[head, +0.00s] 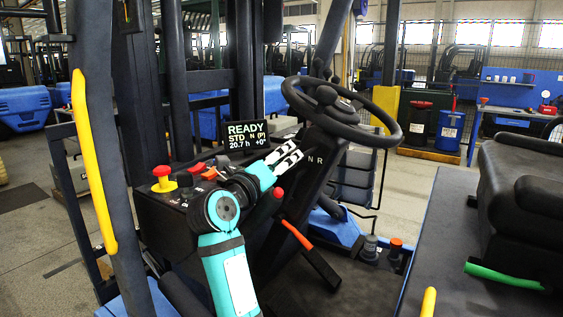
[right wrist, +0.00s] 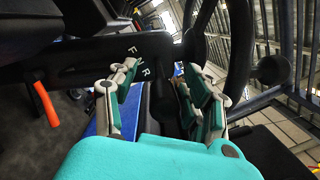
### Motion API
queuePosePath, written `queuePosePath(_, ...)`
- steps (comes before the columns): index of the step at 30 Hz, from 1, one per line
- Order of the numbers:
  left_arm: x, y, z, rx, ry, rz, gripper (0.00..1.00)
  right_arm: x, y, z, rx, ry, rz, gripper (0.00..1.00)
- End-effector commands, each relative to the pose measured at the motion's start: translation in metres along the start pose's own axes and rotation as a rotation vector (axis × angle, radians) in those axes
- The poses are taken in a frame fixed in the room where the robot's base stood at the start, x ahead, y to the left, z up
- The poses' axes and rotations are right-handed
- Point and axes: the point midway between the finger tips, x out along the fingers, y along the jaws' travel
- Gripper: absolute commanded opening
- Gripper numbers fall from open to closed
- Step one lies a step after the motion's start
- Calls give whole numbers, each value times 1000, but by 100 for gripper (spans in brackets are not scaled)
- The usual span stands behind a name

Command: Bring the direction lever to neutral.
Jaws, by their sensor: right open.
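The steering column (head: 322,180) carries direction letters; N and R show in the head view, and F, N and R show on the dark panel (right wrist: 120,62) in the right wrist view. My right gripper (head: 287,156) is open beside the column, below the steering wheel (head: 375,136). In the right wrist view its fingers (right wrist: 160,98) stand apart, with dark parts behind the gap. The display (head: 246,135) reads READY, STD N (P). My left gripper is not in view.
A red-and-yellow button (head: 163,179) and several small levers sit on the console left of my gripper. A red knob (head: 278,193) is close below it. An orange-handled lever (head: 297,235) rises below the column. The seat (head: 520,190) is at right.

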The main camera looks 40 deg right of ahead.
Motion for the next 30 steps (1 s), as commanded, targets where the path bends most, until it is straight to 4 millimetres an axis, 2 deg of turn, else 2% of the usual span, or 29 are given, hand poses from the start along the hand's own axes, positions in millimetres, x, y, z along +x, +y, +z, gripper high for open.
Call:
queuePosePath(5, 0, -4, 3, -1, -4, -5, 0, 1, -6, 6, 2, 0, 0, 50)
queuePosePath(18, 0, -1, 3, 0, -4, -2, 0, 8, -60, 60, 3, 0, 0, 50)
queuePosePath(22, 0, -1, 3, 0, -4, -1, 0, 9, -68, 68, 1, 0, 0, 50)
queuePosePath(30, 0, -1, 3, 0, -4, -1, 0, 9, -70, 70, -1, 0, 0, 50)
